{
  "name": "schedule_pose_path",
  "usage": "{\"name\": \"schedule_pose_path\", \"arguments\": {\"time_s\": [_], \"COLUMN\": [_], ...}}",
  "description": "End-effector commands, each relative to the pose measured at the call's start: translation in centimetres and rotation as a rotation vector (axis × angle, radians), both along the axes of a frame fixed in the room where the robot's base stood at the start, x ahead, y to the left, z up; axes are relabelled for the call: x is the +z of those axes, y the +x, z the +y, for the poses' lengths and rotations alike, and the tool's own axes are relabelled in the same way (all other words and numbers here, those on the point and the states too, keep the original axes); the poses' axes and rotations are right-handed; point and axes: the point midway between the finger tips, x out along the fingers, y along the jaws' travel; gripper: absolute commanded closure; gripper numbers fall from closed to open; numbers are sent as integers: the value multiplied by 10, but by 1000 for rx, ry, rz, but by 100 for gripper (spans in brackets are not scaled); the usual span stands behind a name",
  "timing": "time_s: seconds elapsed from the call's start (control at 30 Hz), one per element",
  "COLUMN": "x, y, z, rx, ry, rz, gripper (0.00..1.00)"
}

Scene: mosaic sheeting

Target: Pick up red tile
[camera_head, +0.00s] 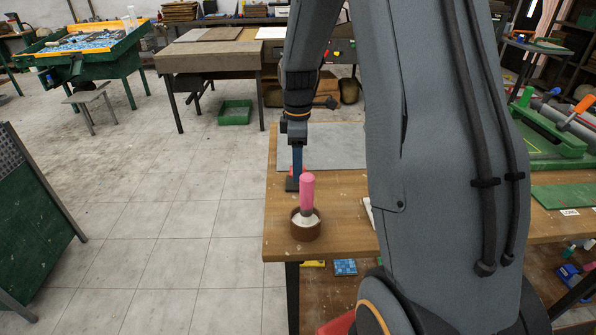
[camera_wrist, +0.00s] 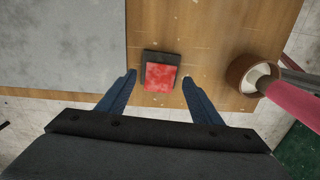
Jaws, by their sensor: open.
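The red tile (camera_wrist: 160,78) shows in the wrist view as a small square on a dark block or holder, on the wooden table. My gripper (camera_wrist: 158,80) is open, with one blue finger on either side of the tile and visible gaps between. I cannot tell the height of the fingertips over the table. In the head view my gripper (camera_head: 297,178) points down near the table's left edge, behind the pink-handled tool. The dark block (camera_head: 290,184) shows beside the fingers there; the tile is mostly hidden.
A brown round pot (camera_head: 305,230) with a pink-handled tool (camera_head: 307,190) stands close by, on the table (camera_head: 340,215). It is right of my gripper in the wrist view. A grey sheet (camera_wrist: 60,45) lies to the left there. My arm hides much of the table.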

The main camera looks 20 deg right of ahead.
Motion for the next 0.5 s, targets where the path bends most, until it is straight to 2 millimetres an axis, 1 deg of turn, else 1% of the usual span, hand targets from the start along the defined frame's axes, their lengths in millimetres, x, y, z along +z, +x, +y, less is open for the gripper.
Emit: {"name": "schedule_pose_path", "arguments": {"time_s": [0.5], "x": [-4], "y": [0], "z": [0], "rx": [0], "ry": [0], "rz": [0], "gripper": [41]}}
